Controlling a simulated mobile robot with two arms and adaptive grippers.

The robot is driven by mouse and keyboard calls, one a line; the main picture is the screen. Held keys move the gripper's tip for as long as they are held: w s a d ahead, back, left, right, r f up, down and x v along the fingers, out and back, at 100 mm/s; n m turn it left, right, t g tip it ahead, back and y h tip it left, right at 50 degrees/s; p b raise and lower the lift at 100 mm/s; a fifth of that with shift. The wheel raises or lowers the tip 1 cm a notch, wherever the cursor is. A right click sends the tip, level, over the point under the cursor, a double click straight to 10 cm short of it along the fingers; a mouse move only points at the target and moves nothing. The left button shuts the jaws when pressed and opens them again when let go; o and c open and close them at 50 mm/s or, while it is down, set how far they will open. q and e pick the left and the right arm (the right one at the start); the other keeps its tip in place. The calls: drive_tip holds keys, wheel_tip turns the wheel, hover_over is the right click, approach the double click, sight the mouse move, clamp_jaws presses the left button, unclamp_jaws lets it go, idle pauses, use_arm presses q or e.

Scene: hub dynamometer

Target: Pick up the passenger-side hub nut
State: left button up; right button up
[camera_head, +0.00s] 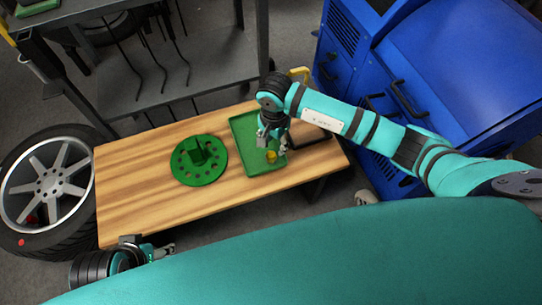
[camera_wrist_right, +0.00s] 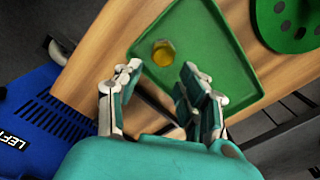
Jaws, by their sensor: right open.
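A small gold-yellow nut (camera_head: 271,156) lies on the green tray (camera_head: 245,125) near its front end. In the right wrist view the nut (camera_wrist_right: 163,53) lies on the bare tray floor, beyond and between my fingertips. My right gripper (camera_head: 273,143) is open and empty over the tray, close to the nut; its two fingers stand apart in the wrist view (camera_wrist_right: 162,82). My left gripper (camera_head: 160,250) is low by the table's front left edge, partly hidden, and its jaws are unclear. No label shows which side the nut belongs to.
A green disc with holes (camera_head: 190,175) sits left of the tray on the wooden table (camera_head: 130,190). A wheel (camera_head: 45,190) leans at the left; a blue cabinet (camera_head: 450,60) stands at the right. The table's front left is clear.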

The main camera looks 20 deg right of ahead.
sight(272, 154)
drive_tip(key=f, duration=0.2)
drive_tip(key=f+b, duration=0.1)
drive_tip(key=f, duration=0.1)
drive_tip(key=shift+s+a, duration=0.15)
drive_tip(key=shift+a, duration=0.2)
drive_tip(key=shift+f, duration=0.55)
drive_tip(key=shift+c, duration=0.5)
clamp_jaws()
